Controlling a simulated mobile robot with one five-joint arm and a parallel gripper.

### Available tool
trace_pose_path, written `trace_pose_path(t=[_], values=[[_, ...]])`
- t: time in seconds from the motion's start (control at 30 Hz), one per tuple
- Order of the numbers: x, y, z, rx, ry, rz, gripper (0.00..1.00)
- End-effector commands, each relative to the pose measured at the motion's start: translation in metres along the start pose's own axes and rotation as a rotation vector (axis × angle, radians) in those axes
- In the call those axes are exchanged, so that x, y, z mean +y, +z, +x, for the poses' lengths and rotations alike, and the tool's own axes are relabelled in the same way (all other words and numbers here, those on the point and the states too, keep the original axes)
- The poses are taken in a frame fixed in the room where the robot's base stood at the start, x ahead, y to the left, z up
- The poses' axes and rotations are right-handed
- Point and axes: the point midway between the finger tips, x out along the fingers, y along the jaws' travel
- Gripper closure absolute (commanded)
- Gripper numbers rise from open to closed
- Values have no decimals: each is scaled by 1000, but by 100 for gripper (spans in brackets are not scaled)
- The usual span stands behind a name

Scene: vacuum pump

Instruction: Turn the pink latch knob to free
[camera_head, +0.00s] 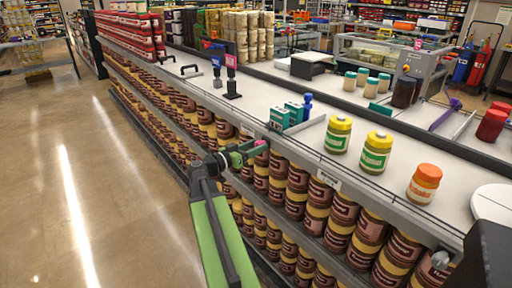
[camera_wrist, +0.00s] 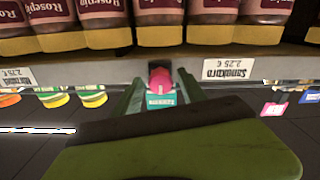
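The pink latch knob (camera_wrist: 160,80) sits on the front edge of the long counter, against a dark mount. In the head view the knob (camera_head: 262,146) shows just beyond the fingertips of my gripper (camera_head: 246,153), partly hidden by them. In the wrist view, which looks upside down, my green gripper (camera_wrist: 161,82) has one finger on each side of the knob. The fingers are apart, with a narrow gap visible on both sides of the knob. I cannot tell how far the knob is turned.
The white counter top (camera_head: 260,95) holds teal boxes (camera_head: 279,119), yellow-lidded jars (camera_head: 376,152) and an orange-lidded jar (camera_head: 424,183). Shelves of brown jars (camera_head: 343,211) fill the space below the edge. Price labels (camera_wrist: 228,69) flank the knob. The aisle floor (camera_head: 90,170) is clear.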

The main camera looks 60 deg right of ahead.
Motion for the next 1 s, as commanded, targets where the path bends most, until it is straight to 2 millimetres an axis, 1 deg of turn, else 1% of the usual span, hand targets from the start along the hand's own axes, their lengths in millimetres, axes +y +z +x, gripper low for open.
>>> trace_pose_path(t=[0.03, 0.33, 0.4, 0.43, 0.67, 0.87, 1.0], values=[[0, 0, 0, 0, 0, 0, 60], [0, 0, 0, 0, 1, 0, 99], [1, 0, 0, -1, 2, 0, 100], [-2, 0, 5, -1, 3, 0, 100], [1, 0, 0, -1, 2, -21, 100], [1, 1, 0, -2, 3, -110, 100], [1, 1, -1, -3, 2, -215, 100]])
